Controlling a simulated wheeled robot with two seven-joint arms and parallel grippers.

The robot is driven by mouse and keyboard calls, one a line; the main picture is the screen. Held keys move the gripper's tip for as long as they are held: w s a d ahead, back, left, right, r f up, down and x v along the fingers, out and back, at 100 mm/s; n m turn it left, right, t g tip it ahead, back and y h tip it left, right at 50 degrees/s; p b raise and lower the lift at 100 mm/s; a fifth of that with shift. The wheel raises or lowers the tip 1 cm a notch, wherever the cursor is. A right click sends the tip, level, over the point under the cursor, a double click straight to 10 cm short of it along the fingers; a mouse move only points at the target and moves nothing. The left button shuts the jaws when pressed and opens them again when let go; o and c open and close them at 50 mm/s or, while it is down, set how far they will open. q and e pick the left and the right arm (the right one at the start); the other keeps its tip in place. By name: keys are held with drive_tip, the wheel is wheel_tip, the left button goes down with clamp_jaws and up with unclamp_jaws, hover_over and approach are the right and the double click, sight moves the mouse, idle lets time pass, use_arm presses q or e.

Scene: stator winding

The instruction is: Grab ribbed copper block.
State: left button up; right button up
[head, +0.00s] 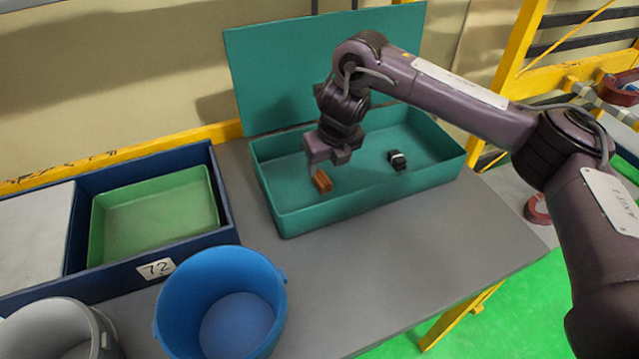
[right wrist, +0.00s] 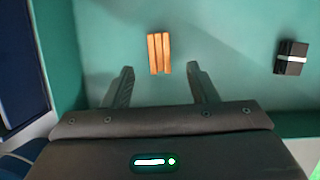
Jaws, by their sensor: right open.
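The ribbed copper block (head: 322,181) lies on the floor of the teal bin, in its left part. In the right wrist view the block (right wrist: 159,54) shows lengthwise ribs and lies just beyond the fingertips, centred between them. My right gripper (head: 318,168) is inside the bin just above the block, pointing down. In the right wrist view its two fingers (right wrist: 161,72) stand apart with nothing between them. Whether the fingers touch the block cannot be told, but they look clear of it. My left gripper is not in view.
A black block with a white band (head: 397,160) lies in the right part of the teal bin (head: 375,210). The bin's walls surround the gripper. A blue bucket (head: 187,318), a green tray (head: 213,205) and a navy crate (head: 225,190) stand to the left. The grey tabletop (head: 420,255) in front is clear.

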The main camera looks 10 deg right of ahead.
sight(322, 178)
drive_tip(key=shift+f, duration=0.45)
drive_tip(key=p+x, duration=0.1)
drive_tip(key=x, duration=0.3)
drive_tip(key=shift+w+a, duration=0.1)
drive_tip(key=shift+w, duration=0.05)
drive_tip(key=shift+w+f+p, duration=0.1)
drive_tip(key=shift+f+p, duration=0.2)
drive_tip(key=shift+f, duration=0.05)
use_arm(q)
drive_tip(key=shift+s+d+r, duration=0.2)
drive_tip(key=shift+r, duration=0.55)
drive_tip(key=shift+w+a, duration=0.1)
use_arm(e)
clamp_jaws()
